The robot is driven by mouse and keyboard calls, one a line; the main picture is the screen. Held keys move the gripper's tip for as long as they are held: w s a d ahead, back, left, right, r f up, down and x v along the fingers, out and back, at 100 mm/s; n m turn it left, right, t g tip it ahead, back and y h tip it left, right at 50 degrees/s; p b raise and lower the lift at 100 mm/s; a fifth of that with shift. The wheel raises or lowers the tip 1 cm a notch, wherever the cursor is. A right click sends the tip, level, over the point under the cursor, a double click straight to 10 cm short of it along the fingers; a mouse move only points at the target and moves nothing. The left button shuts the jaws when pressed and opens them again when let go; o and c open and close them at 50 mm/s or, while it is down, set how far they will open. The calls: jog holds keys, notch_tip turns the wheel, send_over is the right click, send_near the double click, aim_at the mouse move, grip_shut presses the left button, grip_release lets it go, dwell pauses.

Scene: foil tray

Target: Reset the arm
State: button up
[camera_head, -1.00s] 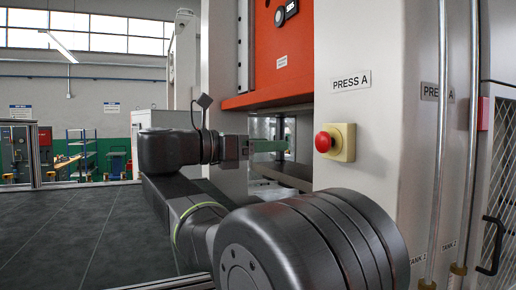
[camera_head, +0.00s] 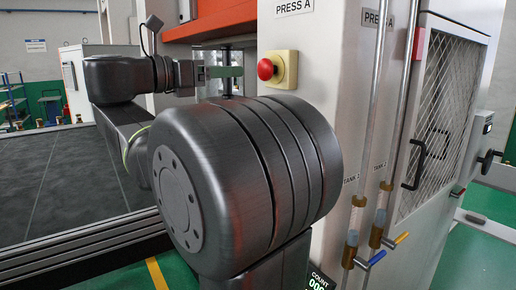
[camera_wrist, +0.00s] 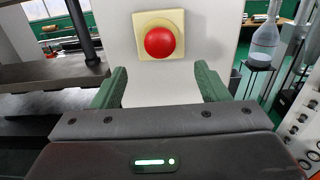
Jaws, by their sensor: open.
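My gripper (camera_head: 226,72) is at the end of my arm, left of the red button in the head view. In the wrist view my gripper (camera_wrist: 161,88) shows its two green fingers spread wide with nothing between them. The red push button (camera_head: 266,69) sits on a yellowish square box on the white column marked PRESS A. In the wrist view the red button (camera_wrist: 160,43) is ahead of the fingers and in the upper middle. My large dark arm joint covers part of the column and floor in the head view.
A dark tiled table (camera_head: 60,180) lies at the left. Pipes with blue and yellow valve handles (camera_head: 371,259) and a mesh-doored cabinet (camera_head: 447,125) are at the right. In the wrist view a dark press plate (camera_wrist: 50,72) is at left and a clear bottle (camera_wrist: 264,45) at right.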

aim_at(261, 70)
jog(key=p+x, duration=0.1)
jog(key=x, duration=0.8)
jog(key=shift+a, duration=0.1)
